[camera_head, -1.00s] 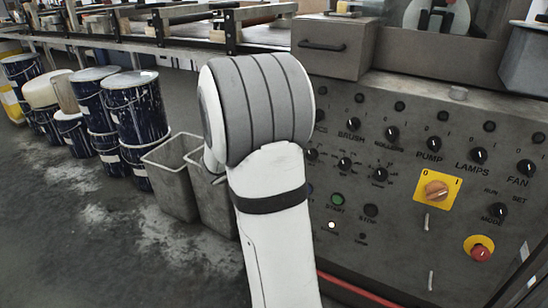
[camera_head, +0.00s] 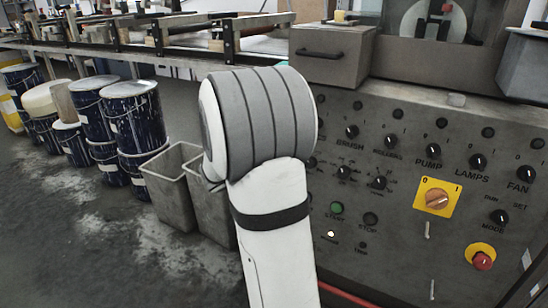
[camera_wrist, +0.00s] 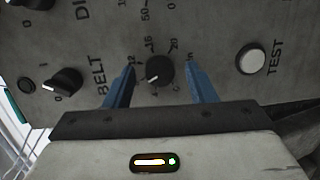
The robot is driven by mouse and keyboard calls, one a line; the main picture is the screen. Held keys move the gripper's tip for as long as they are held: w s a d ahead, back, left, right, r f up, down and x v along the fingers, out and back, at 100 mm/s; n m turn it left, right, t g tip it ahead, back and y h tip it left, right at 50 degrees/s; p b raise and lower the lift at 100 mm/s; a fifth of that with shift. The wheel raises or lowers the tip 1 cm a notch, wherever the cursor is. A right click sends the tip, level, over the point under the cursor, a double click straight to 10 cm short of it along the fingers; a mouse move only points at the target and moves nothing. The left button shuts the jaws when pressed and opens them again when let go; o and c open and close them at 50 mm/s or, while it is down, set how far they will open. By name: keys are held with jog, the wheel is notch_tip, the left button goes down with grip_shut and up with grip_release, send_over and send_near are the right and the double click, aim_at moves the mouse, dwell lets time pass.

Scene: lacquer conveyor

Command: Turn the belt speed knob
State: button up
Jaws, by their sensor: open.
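In the wrist view, a round black knob (camera_wrist: 160,72) with a white pointer line sits on the grey panel, with a printed scale reading 12, 16 and 20 around it. My gripper (camera_wrist: 160,78) is open, its two blue fingers standing on either side of this knob with a gap on each side. I cannot tell whether the fingertips touch the panel. The word BELT is printed to the left of this knob, beside another black knob (camera_wrist: 65,82) marked 0. In the head view my arm hides the gripper and the dial between its fingers.
A white button (camera_wrist: 250,58) marked TEST lies right of the fingers in the wrist view. The head view shows a yellow-backed switch (camera_head: 437,199), a red stop button (camera_head: 481,258) and several knobs on the panel. Grey bins (camera_head: 163,185) and paint drums (camera_head: 137,122) stand left.

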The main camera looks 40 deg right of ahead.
jog(key=p+v, duration=0.2)
jog(key=v, duration=0.5)
jog(key=shift+a, duration=0.4)
jog(key=shift+s, duration=0.1)
